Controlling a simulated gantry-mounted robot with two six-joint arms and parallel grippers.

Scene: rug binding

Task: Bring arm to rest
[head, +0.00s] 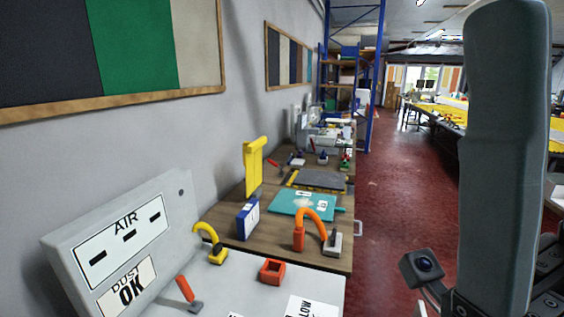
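A thick grey arm link of mine (503,150) stands upright at the right side of the head view, very close to the camera. A small black camera-like block (423,267) and dark joint parts show at its lower end, near the bottom right corner. No gripper fingers are visible there. My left arm and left gripper are out of view.
A grey bench with an AIR panel (122,237) is at the lower left. A wooden table (272,245) behind it holds a teal mat (300,204), a yellow stand (253,166) and an orange hose (312,222). Red floor (395,185) lies open to the right.

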